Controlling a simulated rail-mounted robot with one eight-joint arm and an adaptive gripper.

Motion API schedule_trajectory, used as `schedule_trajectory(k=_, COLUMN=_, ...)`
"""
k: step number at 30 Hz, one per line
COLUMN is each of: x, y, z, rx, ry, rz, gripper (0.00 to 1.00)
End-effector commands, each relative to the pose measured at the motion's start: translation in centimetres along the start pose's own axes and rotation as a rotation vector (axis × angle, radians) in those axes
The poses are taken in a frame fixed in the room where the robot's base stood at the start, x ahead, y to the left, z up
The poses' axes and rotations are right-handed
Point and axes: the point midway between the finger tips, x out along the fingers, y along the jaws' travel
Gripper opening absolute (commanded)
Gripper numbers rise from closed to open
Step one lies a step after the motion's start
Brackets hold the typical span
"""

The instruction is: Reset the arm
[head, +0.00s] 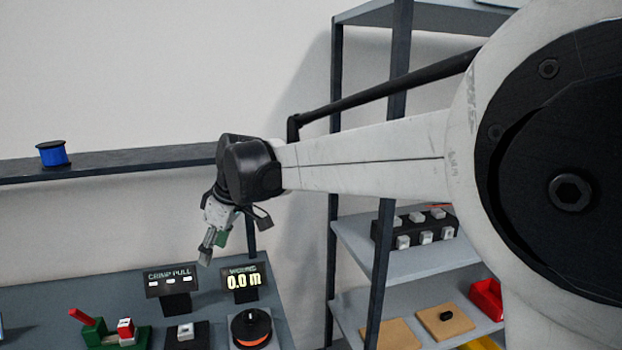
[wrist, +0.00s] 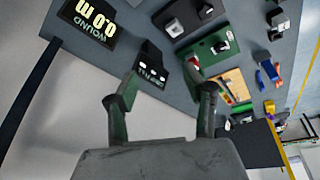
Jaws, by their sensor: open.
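My gripper (head: 206,252) hangs at the end of my raised arm in the head view, pointing down above the back of the workbench (head: 120,290). In the wrist view my gripper (wrist: 162,78) shows its two fingers spread apart with nothing between them. The fingertips are apart from the bench and the objects on it. The dark crimp pull display (head: 171,281) stands below and to the left of the gripper. The winding display (head: 241,282), reading 0.0 m, stands below and to the right.
An orange-rimmed spool (head: 251,328), a dark block with a white top (head: 186,332) and a green fixture with a red lever (head: 104,337) sit on the bench. A blue spool (head: 53,153) is on the wall shelf (head: 120,162). A storage rack (head: 337,190) stands right.

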Motion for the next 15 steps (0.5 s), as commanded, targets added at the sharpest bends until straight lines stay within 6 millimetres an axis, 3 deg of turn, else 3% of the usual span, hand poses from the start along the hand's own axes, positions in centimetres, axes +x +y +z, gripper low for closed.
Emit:
schedule_trajectory(k=1, x=-1.6, y=0.2, z=1.9, rx=0.047, ry=0.000, rz=0.024, gripper=0.46)
schedule_trajectory(k=6, x=-5.7, y=0.2, z=7.6, rx=0.201, ry=0.005, rz=0.099, gripper=0.46)
schedule_trajectory(k=15, x=-11.3, y=-1.5, z=17.8, rx=0.469, ry=0.027, rz=0.232, gripper=0.46)
